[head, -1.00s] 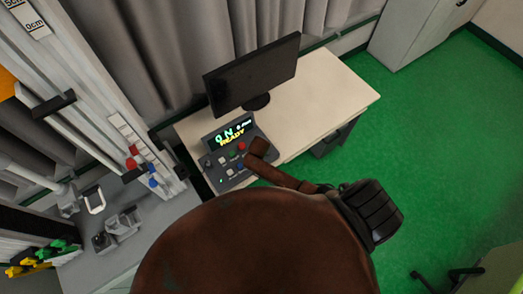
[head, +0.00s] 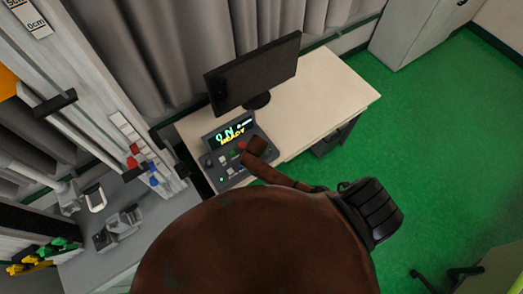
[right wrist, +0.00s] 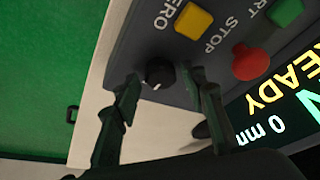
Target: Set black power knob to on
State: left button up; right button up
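The dark control panel (head: 232,177) sits on the desk corner in the head view, its display (head: 229,132) lit with READY. My right gripper (right wrist: 164,78) is open in the right wrist view, with its two dark fingers apart. A black round knob (right wrist: 158,72) with a small white mark lies between the fingertips, with visible gaps on both sides. I cannot read a label for it. Another black knob (head: 208,162) shows at the panel's left. My left gripper is not in view.
A red STOP button (right wrist: 250,62), a yellow ZERO button (right wrist: 193,20) and a green START button (right wrist: 285,12) are close to the knob. A black monitor (head: 253,72) stands behind the panel. The desk (head: 325,85) is clear on the right.

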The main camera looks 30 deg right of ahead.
jog(key=shift+o, duration=0.4)
jog(key=v, duration=1.2)
